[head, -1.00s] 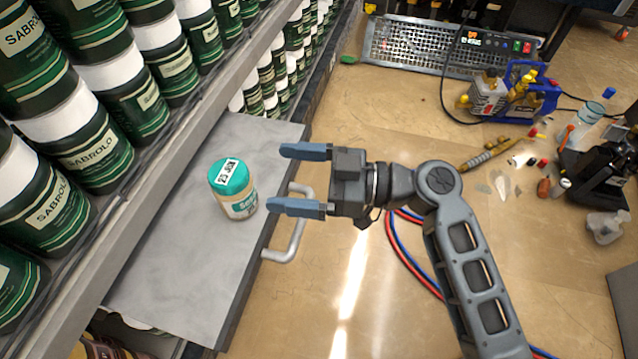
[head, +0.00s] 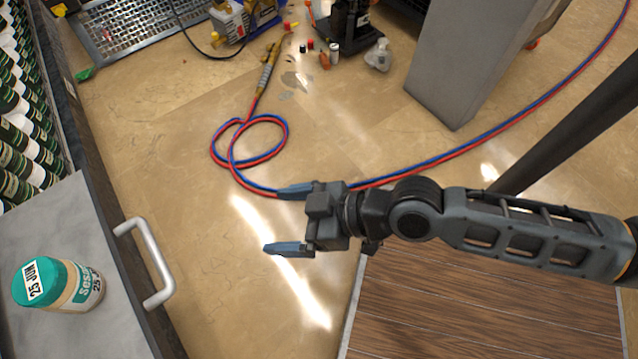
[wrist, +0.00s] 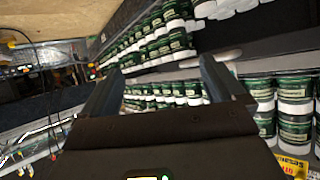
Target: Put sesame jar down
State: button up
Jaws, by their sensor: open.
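The sesame jar (head: 62,285), with a teal lid and a date label, stands on the grey pull-out shelf (head: 40,225) at the lower left of the head view. My gripper (head: 280,219) is open and empty, well to the right of the jar and beyond the shelf's edge, over the floor. In the wrist view my gripper (wrist: 155,85) shows two spread fingers with nothing between them. The jar does not show in the wrist view.
A metal handle (head: 150,262) sticks out from the shelf front. Red and blue hoses (head: 250,150) loop across the floor. A grey block (head: 475,70) and a wooden surface (head: 480,310) are to the right. Stacked green cans (wrist: 165,45) fill shelves in the wrist view.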

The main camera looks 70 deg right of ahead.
jog(key=s+d+r+t+h, duration=0.1)
jog(key=s+r+t+h, duration=0.1)
jog(key=s+r, duration=0.9)
jog(key=shift+r+m+t, duration=0.4)
jog(key=shift+r, duration=0.5)
